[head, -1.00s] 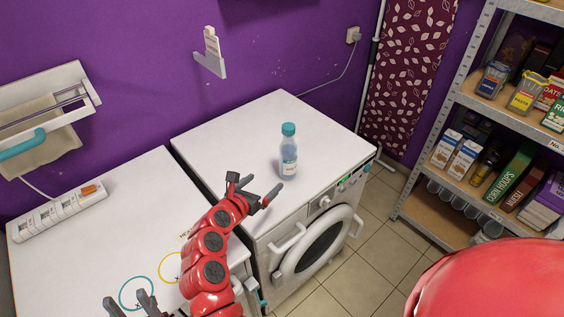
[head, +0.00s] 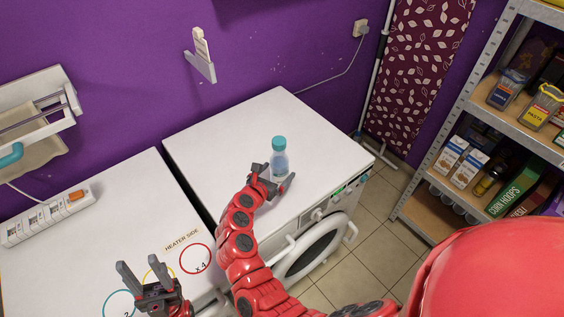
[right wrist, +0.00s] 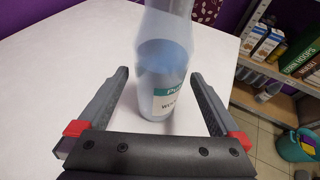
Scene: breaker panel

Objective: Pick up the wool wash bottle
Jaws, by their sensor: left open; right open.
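The wool wash bottle (head: 279,157) is clear with a teal cap and stands upright on the white washing machine top (head: 230,130). My right gripper (head: 273,175) is open at the bottle's lower part. In the right wrist view, the bottle (right wrist: 166,75) stands between the tips of the two spread fingers (right wrist: 160,78), with a gap visible on each side. Its label is partly readable and its cap is out of that view. My left gripper (head: 143,265) is open and empty over the white surface at the lower left.
A white surface (head: 75,255) with coloured circles and a "heater side" label lies left of the washer, with a power strip (head: 45,215) on it. A stocked shelf (head: 450,190) stands at the right. The washer top around the bottle is clear.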

